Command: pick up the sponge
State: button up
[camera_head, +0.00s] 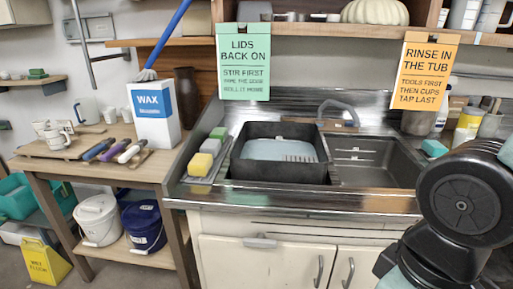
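A row of small blocks that look like sponges lies on a grey tray (222,160) at the left of the sink counter. The front block is yellow (199,164), the middle one is pale grey (210,146), and the back one is green (218,133). A teal sponge-like block (434,148) lies at the right end of the counter, near my arm. I cannot tell which one the task means. My arm's dark joint shows at the right edge; my gripper is out of view.
A black tub (278,170) with water sits in the left of the metal sink, beside an open basin (372,160). A faucet (338,106) stands behind. Two signs hang above the sink.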

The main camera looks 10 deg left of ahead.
aim_at(213, 146)
jog(key=i+j, duration=0.15)
jog(key=j, duration=0.2)
jog(key=i+j+z, duration=0.1)
jog(key=j, duration=0.3)
jog(key=i+j, duration=0.25)
jog(key=j, duration=0.15)
jog(key=i+j+z, duration=0.1)
jog(key=j, duration=0.25)
jog(key=i+j, duration=0.2)
jog(key=j, duration=0.2)
jog(key=i+j+z, duration=0.1)
jog(key=j, duration=0.3)
jog(key=i+j, duration=0.2)
jog(key=j, duration=0.25)
jog(key=i+j, duration=0.15)
jog(key=j, duration=0.25)
jog(key=z, duration=0.05)
